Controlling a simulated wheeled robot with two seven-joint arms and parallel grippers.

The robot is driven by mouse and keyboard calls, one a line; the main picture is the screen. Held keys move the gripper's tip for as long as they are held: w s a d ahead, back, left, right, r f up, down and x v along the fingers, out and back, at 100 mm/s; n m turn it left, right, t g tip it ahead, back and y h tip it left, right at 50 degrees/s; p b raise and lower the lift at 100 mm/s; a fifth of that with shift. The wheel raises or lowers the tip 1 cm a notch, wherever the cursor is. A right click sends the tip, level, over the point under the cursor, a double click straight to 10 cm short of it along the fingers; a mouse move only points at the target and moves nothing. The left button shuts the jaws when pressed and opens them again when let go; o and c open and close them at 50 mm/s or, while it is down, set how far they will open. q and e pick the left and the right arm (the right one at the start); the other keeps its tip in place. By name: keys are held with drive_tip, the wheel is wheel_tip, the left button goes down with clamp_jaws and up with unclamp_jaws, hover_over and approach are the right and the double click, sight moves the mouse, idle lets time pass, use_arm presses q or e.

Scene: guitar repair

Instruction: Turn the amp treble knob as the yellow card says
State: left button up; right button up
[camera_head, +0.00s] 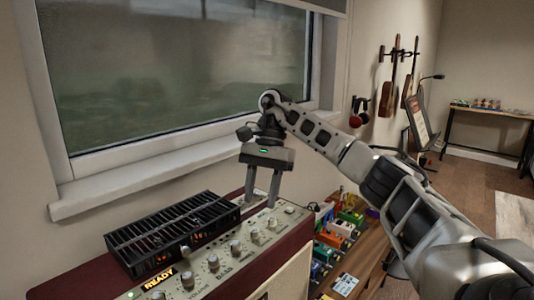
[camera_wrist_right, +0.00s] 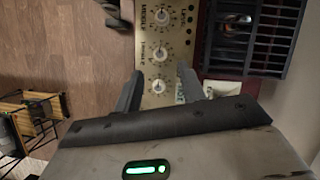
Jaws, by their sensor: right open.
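The amp's cream control panel (camera_head: 225,262) carries a row of knobs on a dark red cabinet. In the right wrist view, a knob (camera_wrist_right: 160,53) has a label beside it that appears to read treble; its pointer setting is too small to read. My right gripper (camera_head: 262,205) is open, fingers down, above the panel's right end. In the right wrist view, another knob (camera_wrist_right: 158,86) shows between its two fingers, and the treble knob lies just beyond the fingertips. I see no grip on any knob. The yellow card cannot be clearly made out. My left gripper is out of view.
A black vented unit (camera_head: 172,232) sits on the amp left of my gripper, behind the knobs. A yellow READY sign (camera_head: 158,281) is at the panel's front left. Several coloured pedals (camera_head: 340,228) and a small printed card (camera_head: 345,284) are right of the amp. The window sill (camera_head: 150,180) runs behind.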

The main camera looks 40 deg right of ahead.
drive_tip(key=p+v, duration=0.2)
drive_tip(key=v, duration=0.7)
drive_tip(key=shift+r+p, duration=0.25)
drive_tip(key=shift+p, duration=0.1)
drive_tip(key=shift+d, duration=0.1)
